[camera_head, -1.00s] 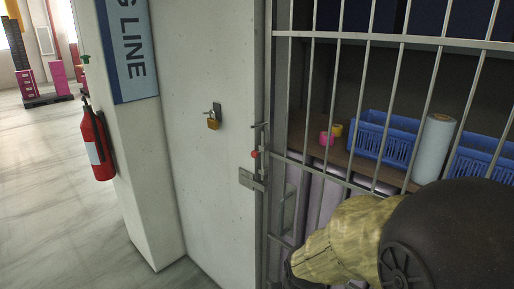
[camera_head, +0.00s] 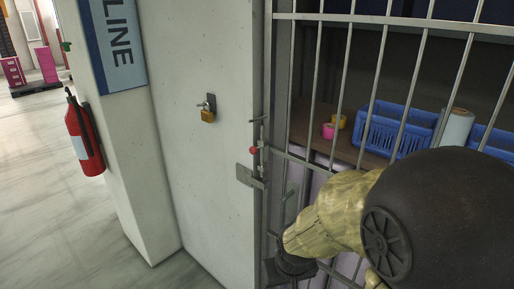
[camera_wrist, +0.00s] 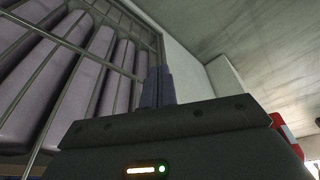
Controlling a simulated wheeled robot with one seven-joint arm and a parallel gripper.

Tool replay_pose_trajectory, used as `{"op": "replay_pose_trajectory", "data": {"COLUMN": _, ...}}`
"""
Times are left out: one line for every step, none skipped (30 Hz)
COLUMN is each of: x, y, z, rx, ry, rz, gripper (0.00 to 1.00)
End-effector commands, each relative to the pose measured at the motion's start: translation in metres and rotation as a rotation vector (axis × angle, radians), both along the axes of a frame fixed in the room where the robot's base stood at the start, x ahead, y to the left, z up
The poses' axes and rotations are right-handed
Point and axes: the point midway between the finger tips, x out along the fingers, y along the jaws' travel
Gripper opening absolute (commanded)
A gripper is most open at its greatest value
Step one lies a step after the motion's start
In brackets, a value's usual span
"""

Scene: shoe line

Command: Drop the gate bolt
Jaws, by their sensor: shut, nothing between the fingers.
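The barred gate (camera_head: 343,72) stands beside the pale wall post, and it also shows in the wrist view (camera_wrist: 54,40). The gate bolt (camera_head: 262,132) is a thin upright rod with a red knob (camera_head: 253,150) at the gate's left edge. A grey metal bracket (camera_head: 248,176) sits just below the knob. I cannot tell whether the rod's lower end is in the bracket. My gripper (camera_wrist: 156,86) is shut and empty in the wrist view, in front of the bars. In the head view my dark wrist is low at the gate, below and right of the bolt; its fingertips are hidden.
A brass padlock (camera_head: 208,116) hangs on the post, left of the bolt. A red fire extinguisher (camera_head: 84,138) hangs at the left. Behind the bars, blue baskets (camera_head: 395,133), tape rolls and a pale roll (camera_head: 457,128) sit on a shelf.

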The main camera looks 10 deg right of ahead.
Motion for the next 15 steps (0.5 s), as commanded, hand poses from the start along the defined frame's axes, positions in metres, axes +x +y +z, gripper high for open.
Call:
{"op": "replay_pose_trajectory", "data": {"x": 0.012, "y": -0.004, "z": 0.009, "rx": -0.007, "ry": -0.026, "rz": 0.004, "gripper": 0.0}}
{"op": "replay_pose_trajectory", "data": {"x": 0.021, "y": -0.006, "z": 0.014, "rx": -0.012, "ry": -0.05, "rz": 0.012, "gripper": 0.0}}
{"op": "replay_pose_trajectory", "data": {"x": 0.035, "y": -0.008, "z": 0.021, "rx": -0.017, "ry": -0.088, "rz": 0.025, "gripper": 0.0}}
{"op": "replay_pose_trajectory", "data": {"x": 0.047, "y": -0.01, "z": 0.027, "rx": -0.021, "ry": -0.12, "rz": 0.037, "gripper": 0.0}}
{"op": "replay_pose_trajectory", "data": {"x": 0.06, "y": -0.011, "z": 0.033, "rx": -0.023, "ry": -0.157, "rz": 0.05, "gripper": 0.0}}
{"op": "replay_pose_trajectory", "data": {"x": 0.078, "y": -0.013, "z": 0.043, "rx": -0.024, "ry": -0.208, "rz": 0.067, "gripper": 0.0}}
{"op": "replay_pose_trajectory", "data": {"x": 0.092, "y": -0.014, "z": 0.05, "rx": -0.022, "ry": -0.251, "rz": 0.084, "gripper": 0.0}}
{"op": "replay_pose_trajectory", "data": {"x": 0.106, "y": -0.015, "z": 0.058, "rx": -0.019, "ry": -0.293, "rz": 0.098, "gripper": 0.0}}
{"op": "replay_pose_trajectory", "data": {"x": 0.125, "y": -0.016, "z": 0.069, "rx": -0.013, "ry": -0.352, "rz": 0.116, "gripper": 0.0}}
{"op": "replay_pose_trajectory", "data": {"x": 0.139, "y": -0.017, "z": 0.078, "rx": -0.006, "ry": -0.4, "rz": 0.129, "gripper": 0.0}}
{"op": "replay_pose_trajectory", "data": {"x": 0.152, "y": -0.018, "z": 0.087, "rx": 0.002, "ry": -0.445, "rz": 0.142, "gripper": 0.0}}
{"op": "replay_pose_trajectory", "data": {"x": 0.169, "y": -0.02, "z": 0.1, "rx": 0.014, "ry": -0.509, "rz": 0.156, "gripper": 0.0}}
{"op": "replay_pose_trajectory", "data": {"x": 0.181, "y": -0.021, "z": 0.11, "rx": 0.026, "ry": -0.558, "rz": 0.163, "gripper": 0.0}}
{"op": "replay_pose_trajectory", "data": {"x": 0.193, "y": -0.023, "z": 0.122, "rx": 0.037, "ry": -0.609, "rz": 0.172, "gripper": 0.0}}
{"op": "replay_pose_trajectory", "data": {"x": 0.208, "y": -0.025, "z": 0.137, "rx": 0.054, "ry": -0.676, "rz": 0.182, "gripper": 0.0}}
